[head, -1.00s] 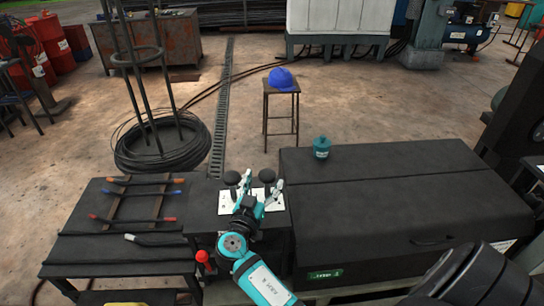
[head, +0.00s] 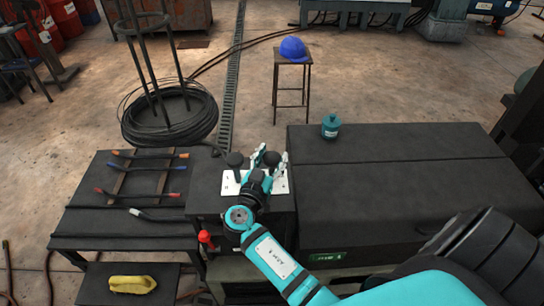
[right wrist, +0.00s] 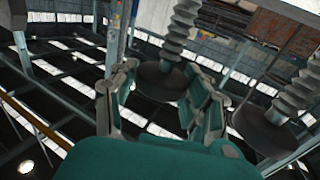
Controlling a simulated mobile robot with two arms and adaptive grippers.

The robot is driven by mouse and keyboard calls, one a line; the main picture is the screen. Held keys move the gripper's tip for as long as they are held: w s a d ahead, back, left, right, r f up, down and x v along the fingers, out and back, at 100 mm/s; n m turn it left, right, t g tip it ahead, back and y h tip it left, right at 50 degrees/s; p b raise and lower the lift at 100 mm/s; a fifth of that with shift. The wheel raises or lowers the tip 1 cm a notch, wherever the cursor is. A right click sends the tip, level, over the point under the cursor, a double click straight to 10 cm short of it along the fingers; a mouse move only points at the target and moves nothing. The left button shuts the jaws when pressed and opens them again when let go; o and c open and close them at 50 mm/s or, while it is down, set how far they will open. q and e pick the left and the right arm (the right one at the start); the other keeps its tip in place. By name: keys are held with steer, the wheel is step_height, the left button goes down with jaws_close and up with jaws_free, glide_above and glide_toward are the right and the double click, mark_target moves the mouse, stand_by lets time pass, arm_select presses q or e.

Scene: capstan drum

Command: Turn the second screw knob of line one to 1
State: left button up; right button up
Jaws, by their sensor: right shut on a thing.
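Two black screw knobs on ribbed stems stand on white label plates on the black bench. The left knob (head: 234,159) is free and upright, with its plate (head: 229,184) in front. The right knob (head: 271,157) stands between the fingers of my right gripper (head: 271,153), which is shut on it. In the right wrist view this knob (right wrist: 160,83) sits between the two finger pads (right wrist: 160,100); the other knob (right wrist: 268,132) is to the right, outside the fingers. My gripper partly hides the right plate (head: 281,183), and its marks are too small to read. My left gripper is not in view.
A long black box (head: 390,200) stands right of the panel, with a teal jar (head: 331,128) on it. A red-handled lever (head: 205,237) is in front of the panel. A rack with rods (head: 145,178) and a yellow cloth-like item (head: 131,284) are left.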

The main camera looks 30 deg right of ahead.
steer(key=c, duration=0.4)
steer(key=shift+o, duration=0.2)
